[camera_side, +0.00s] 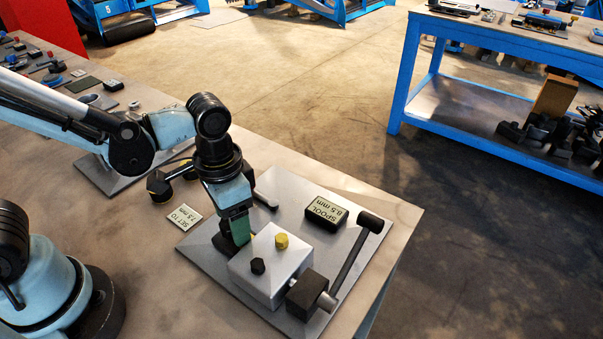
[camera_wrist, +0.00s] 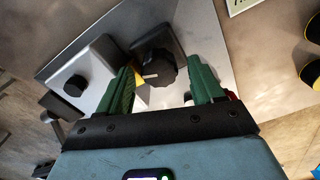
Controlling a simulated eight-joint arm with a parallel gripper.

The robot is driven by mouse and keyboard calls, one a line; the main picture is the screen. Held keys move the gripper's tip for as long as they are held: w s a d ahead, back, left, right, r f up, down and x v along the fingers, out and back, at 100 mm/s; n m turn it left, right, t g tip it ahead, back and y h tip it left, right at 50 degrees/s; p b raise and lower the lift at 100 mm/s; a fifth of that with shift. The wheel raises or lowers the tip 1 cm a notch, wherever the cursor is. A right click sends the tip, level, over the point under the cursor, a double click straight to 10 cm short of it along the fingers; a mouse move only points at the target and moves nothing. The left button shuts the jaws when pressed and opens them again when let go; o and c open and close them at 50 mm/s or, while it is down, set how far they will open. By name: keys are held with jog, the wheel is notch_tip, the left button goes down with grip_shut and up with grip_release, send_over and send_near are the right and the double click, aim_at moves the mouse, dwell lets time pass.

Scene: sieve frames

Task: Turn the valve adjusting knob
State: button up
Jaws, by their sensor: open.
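The adjusting knob (camera_wrist: 160,70) is black and ribbed with a pale pointer mark. In the wrist view it lies between my open green fingers, one on each side; I cannot tell whether they touch it. My gripper (camera_side: 238,232) points down beside the silver valve block (camera_side: 270,270) and hides the knob in the side view. The block has a yellow cap (camera_side: 281,241) and a black cap (camera_side: 257,266) on top. A display (camera_side: 326,212) on the plate reads "SPOOL 8.5 mm". A card (camera_side: 184,216) on the table reads "SET TO 7.5 mm".
A black lever (camera_side: 350,262) rises at the right of the block. The grey base plate (camera_side: 300,190) lies near the table's right edge. Small parts (camera_side: 50,66) crowd the table's far left. A blue bench (camera_side: 480,90) stands apart at the right.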

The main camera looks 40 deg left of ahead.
jog(key=shift+r, duration=0.1)
notch_tip(320, 180, up, 10)
dwell(0.6)
jog(key=w+a+f+n+t, duration=0.1)
jog(key=w+a+n+t, duration=0.1)
jog(key=a+n+t, duration=0.2)
jog(key=a+t, duration=0.3)
jog(key=a, duration=0.3)
jog(key=shift+c, duration=0.3)
